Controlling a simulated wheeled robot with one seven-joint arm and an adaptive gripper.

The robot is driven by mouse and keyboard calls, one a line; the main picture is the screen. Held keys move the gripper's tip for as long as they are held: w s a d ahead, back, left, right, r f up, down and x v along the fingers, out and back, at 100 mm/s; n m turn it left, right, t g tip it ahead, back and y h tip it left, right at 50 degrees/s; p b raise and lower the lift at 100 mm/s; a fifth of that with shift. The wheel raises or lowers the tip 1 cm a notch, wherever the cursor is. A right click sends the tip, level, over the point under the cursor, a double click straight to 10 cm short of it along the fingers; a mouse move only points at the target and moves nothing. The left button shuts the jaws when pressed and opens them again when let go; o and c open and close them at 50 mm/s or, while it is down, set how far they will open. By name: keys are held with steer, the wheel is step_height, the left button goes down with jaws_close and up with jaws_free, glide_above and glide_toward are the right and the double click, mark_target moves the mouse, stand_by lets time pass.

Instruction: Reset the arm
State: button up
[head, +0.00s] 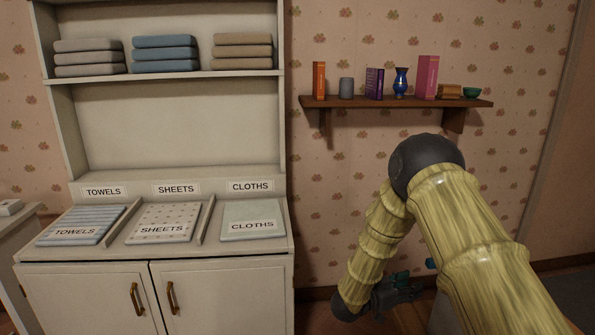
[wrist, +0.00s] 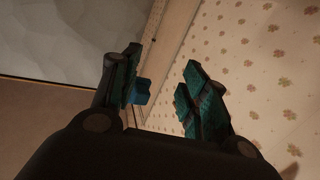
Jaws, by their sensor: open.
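My gripper (head: 398,286) hangs low at the end of my bent arm, in front of the wallpapered wall and below the wall shelf in the head view. In the wrist view my gripper (wrist: 162,74) has its two dark fingers with teal pads spread apart. I see nothing clamped between them. A small blue patch (wrist: 143,90) shows beside the left finger; I cannot tell what it is. My arm's upper links hide part of the wall and floor at the right.
A white cabinet (head: 150,258) with TOWELS, SHEETS and CLOTHS sections stands at the left, folded stacks on its upper shelf. A wooden wall shelf (head: 400,103) holds books, a blue vase (head: 400,82), a grey cup (head: 346,88) and a green bowl (head: 472,92). Open wall lies between cabinet and arm.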

steer(key=s+a+f+n+y+p, duration=0.1)
steer(key=s+a+f+n+y, duration=0.1)
steer(key=s+f+n+y, duration=0.3)
steer(key=s+a+f+n+t+y+p, duration=0.1)
steer(key=s+a+f+y, duration=0.1)
steer(key=s+f, duration=0.6)
steer(key=s+a+f+n+y+p, duration=0.1)
steer(key=s+a+f+n+y, duration=0.1)
steer(key=s+f+n+y, duration=0.3)
steer(key=s+a+f+g+y, duration=0.1)
steer(key=s+a+g, duration=0.1)
steer(key=s, duration=0.8)
steer(key=s+a+f+g+y+p, duration=0.1)
steer(key=s+a+g, duration=0.1)
steer(key=s, duration=0.9)
steer(key=s+a+f+n+g+y+p, duration=0.1)
steer(key=s+a+g+y, duration=0.1)
steer(key=s, duration=0.8)
steer(key=shift+s+a+g, duration=0.3)
steer(key=shift+a+g, duration=0.1)
steer(key=shift+g, duration=0.3)
